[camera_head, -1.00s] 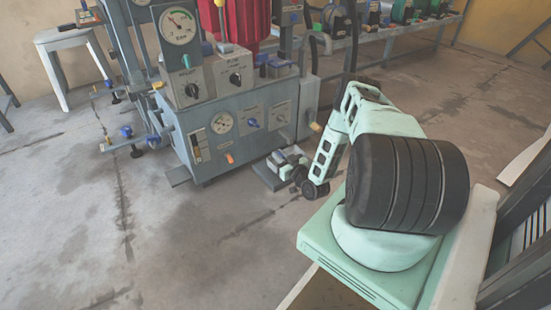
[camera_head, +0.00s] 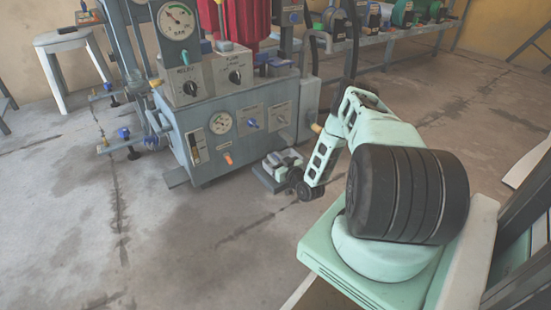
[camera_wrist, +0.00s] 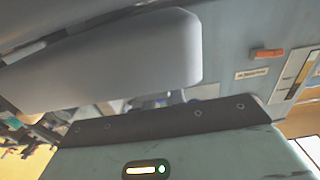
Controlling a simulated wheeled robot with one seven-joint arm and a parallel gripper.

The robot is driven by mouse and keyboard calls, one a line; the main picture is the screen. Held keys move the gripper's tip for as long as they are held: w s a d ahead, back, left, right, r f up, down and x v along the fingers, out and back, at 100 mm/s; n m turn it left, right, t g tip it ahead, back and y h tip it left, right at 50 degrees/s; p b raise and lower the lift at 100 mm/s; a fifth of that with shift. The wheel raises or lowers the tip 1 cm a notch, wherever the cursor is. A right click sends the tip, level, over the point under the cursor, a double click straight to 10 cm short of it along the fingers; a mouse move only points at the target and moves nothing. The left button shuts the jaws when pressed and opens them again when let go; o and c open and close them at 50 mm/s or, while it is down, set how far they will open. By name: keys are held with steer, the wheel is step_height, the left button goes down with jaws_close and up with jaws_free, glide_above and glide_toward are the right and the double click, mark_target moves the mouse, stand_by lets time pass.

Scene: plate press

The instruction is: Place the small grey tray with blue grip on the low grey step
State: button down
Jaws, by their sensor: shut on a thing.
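My gripper (camera_head: 277,161) is low beside the grey press machine, over a low grey step (camera_head: 265,182) at the machine's front right foot. In the wrist view, a pale grey rounded slab (camera_wrist: 110,65) spans the upper left, close in front of my gripper; it may be the small tray, but I cannot be sure. My gripper is shut on the tray, though the fingers' hold is not clearly seen. The blue grip is not clear. I cannot tell whether the tray touches the step.
The press machine (camera_head: 240,125), with gauges and knobs, stands directly behind my gripper. Its other grey foot (camera_head: 177,177) sticks out at the left. A stool (camera_head: 68,42) stands at the back left. The concrete floor in front is clear.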

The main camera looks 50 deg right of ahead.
steer(key=c, duration=1.5)
jaws_free()
steer(key=shift+f, duration=0.1)
steer(key=shift+r, duration=0.25)
steer(key=shift+s+a+r+p, duration=0.15)
steer(key=shift+s+r+p, duration=0.5)
steer(key=shift+p, duration=0.4)
steer(key=shift+f+p+v, duration=0.15)
steer(key=shift+p+v, duration=1.25)
steer(key=shift+v, duration=1.25)
steer(key=shift+f+p+v, duration=0.2)
steer(key=shift+p+v, duration=1.2)
steer(key=shift+v, duration=1.3)
